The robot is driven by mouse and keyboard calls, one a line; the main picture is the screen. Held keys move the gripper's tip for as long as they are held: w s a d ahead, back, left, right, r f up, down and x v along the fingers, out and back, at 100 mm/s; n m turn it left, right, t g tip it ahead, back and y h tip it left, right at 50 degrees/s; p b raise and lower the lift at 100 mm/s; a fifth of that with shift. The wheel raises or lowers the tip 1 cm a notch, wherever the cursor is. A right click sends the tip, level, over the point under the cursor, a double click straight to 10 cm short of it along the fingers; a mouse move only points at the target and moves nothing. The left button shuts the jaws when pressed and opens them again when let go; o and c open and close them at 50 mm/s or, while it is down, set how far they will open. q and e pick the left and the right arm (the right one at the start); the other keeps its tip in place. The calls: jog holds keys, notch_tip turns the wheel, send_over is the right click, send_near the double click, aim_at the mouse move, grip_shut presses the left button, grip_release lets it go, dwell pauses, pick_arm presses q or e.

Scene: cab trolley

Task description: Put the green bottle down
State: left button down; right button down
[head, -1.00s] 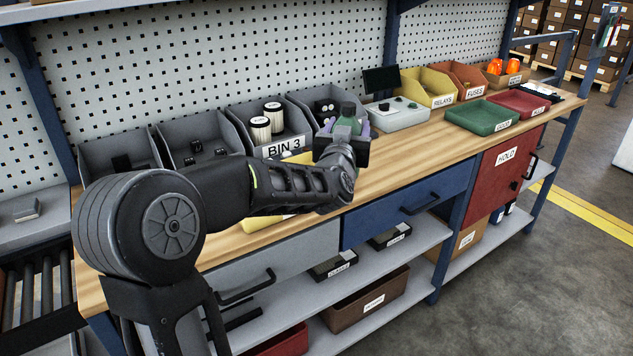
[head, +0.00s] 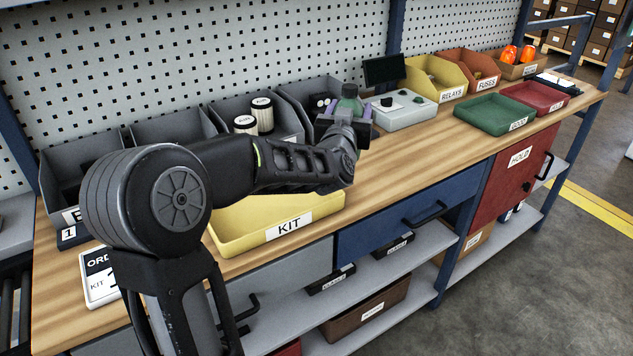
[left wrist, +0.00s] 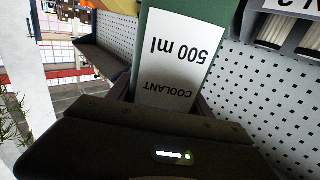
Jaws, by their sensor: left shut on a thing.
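The green bottle (head: 349,102) is upright in my left gripper (head: 344,112), with its dark cap on top. The gripper's purple-tipped fingers stand on both sides of it. In the left wrist view the bottle (left wrist: 180,50) is close up, with a white label reading "COOLANT 500 ml" upside down. My gripper hides the bottle's base in the head view, so I cannot tell whether it touches the bench. My right gripper is not in view.
Grey bins (head: 236,108) stand behind. A grey control box (head: 404,114), green tray (head: 490,122) and red tray (head: 535,93) are to the right. Bare bench lies right of the gripper.

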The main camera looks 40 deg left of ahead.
pick_arm(q)
jog(key=shift+f, duration=2.8)
jog(key=shift+f, duration=1.95)
jog(key=shift+c, duration=2.1)
grip_release()
jog(key=shift+s+f, duration=0.1)
jog(key=shift+f, duration=0.05)
